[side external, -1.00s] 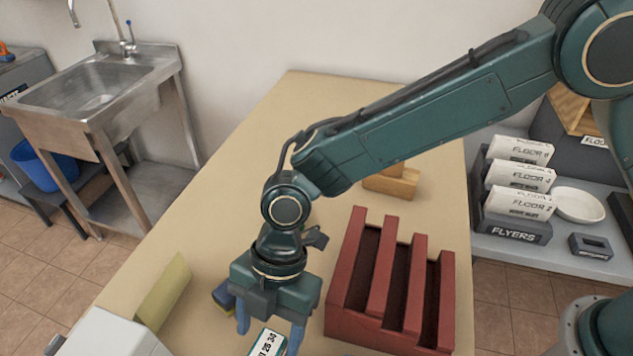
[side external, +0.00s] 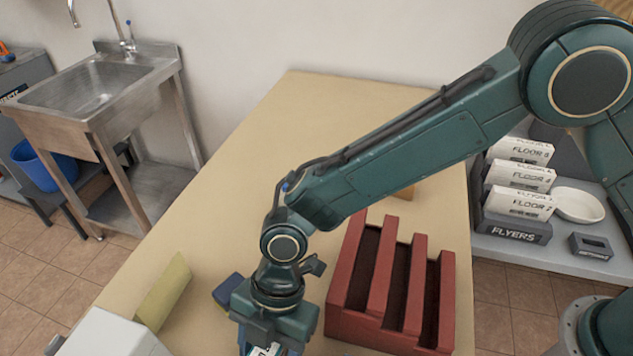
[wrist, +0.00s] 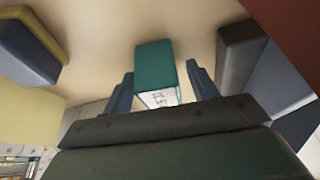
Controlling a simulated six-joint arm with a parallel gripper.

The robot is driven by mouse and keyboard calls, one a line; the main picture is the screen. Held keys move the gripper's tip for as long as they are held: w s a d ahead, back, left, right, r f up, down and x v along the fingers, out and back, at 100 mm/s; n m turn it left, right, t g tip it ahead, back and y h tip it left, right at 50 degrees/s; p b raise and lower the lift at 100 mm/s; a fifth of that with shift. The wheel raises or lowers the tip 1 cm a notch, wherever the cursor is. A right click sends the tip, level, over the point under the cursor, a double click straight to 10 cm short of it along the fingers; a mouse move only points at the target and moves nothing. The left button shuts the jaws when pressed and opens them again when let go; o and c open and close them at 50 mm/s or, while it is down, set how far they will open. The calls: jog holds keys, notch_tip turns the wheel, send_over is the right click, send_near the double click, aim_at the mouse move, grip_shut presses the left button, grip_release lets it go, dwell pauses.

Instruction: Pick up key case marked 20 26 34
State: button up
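A teal key case (wrist: 154,62) with a white label (wrist: 159,97) stands between my fingers in the wrist view. The marks on the label are too small to read there. My gripper (wrist: 159,68) is open, with one blue finger on each side of the case and a narrow gap at each side. In the side view my gripper (side external: 268,348) is low at the bottom edge, left of the red rack. Only a sliver of the label shows there; the fingers and most of the case are hidden or cut off.
A dark red slotted rack (side external: 361,281) stands close on the right. A dark blue block (side external: 226,291) lies just left of my gripper, with a yellowish upright piece (side external: 163,291) and a white box (side external: 108,337) farther left.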

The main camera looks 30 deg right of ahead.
jog(key=c, duration=0.9)
jog(key=shift+r, duration=0.15)
notch_tip(320, 180, up, 20)
jog(key=shift+f, duration=0.1)
dwell(0.5)
